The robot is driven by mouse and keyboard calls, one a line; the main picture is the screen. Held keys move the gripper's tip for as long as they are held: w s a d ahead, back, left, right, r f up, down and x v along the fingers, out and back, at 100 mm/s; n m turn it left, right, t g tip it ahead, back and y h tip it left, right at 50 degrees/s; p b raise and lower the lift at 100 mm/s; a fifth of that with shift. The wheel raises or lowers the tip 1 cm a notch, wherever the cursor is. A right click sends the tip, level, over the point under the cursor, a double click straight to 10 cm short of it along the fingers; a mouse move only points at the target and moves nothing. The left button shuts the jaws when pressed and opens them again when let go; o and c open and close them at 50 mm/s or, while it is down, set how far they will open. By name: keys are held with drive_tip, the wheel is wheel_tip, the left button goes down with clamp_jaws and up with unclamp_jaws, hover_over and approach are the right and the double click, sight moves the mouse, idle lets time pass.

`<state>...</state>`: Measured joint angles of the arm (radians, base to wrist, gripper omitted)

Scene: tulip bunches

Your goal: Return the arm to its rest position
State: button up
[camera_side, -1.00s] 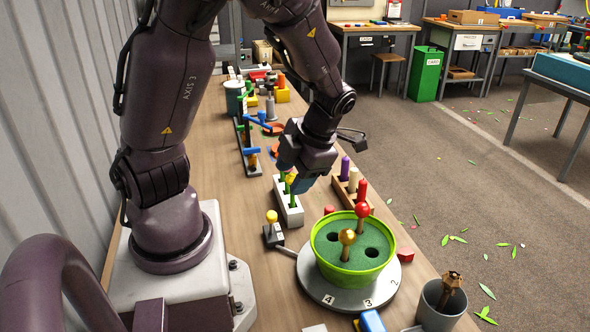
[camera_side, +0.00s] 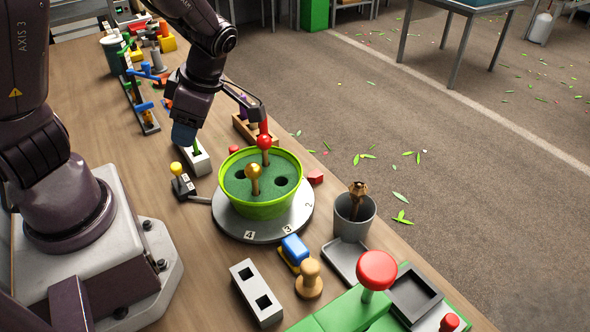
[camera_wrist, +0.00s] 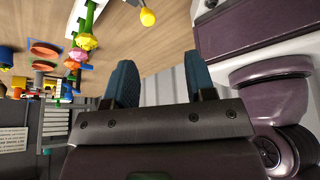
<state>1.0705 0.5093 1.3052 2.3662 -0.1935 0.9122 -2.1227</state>
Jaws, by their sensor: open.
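My gripper (camera_side: 184,135) has blue pads and hangs over the table, just above and behind a white slotted block (camera_side: 198,160) with green stems. In the wrist view its two fingers (camera_wrist: 161,82) stand apart with nothing between them. Part of the white block (camera_wrist: 75,18) is at the upper left there, with pink and yellow tulip heads (camera_wrist: 82,48) near it. My arm is bent, reaching over the table beside my base.
A green pot (camera_side: 262,207) with a red-topped and a gold-topped peg stands on a grey turntable (camera_side: 285,228). A yellow-knobbed lever (camera_side: 176,169) stands near the gripper. A grey cup (camera_side: 352,222) is at the table's right edge. Toys crowd the far end.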

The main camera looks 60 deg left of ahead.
drive_tip(key=d+r+m+t+h, duration=0.15)
drive_tip(key=d+m, duration=0.25)
drive_tip(key=m, duration=0.7)
drive_tip(key=d+r+m+h, duration=0.1)
drive_tip(key=d+m+h, duration=0.25)
drive_tip(key=m, duration=0.65)
wheel_tip(320, 180, up, 13)
drive_tip(key=s+m+t+y, duration=0.2)
drive_tip(key=m+t, duration=0.6)
drive_tip(key=shift+a+r, duration=0.15)
drive_tip(key=shift+a, duration=0.3)
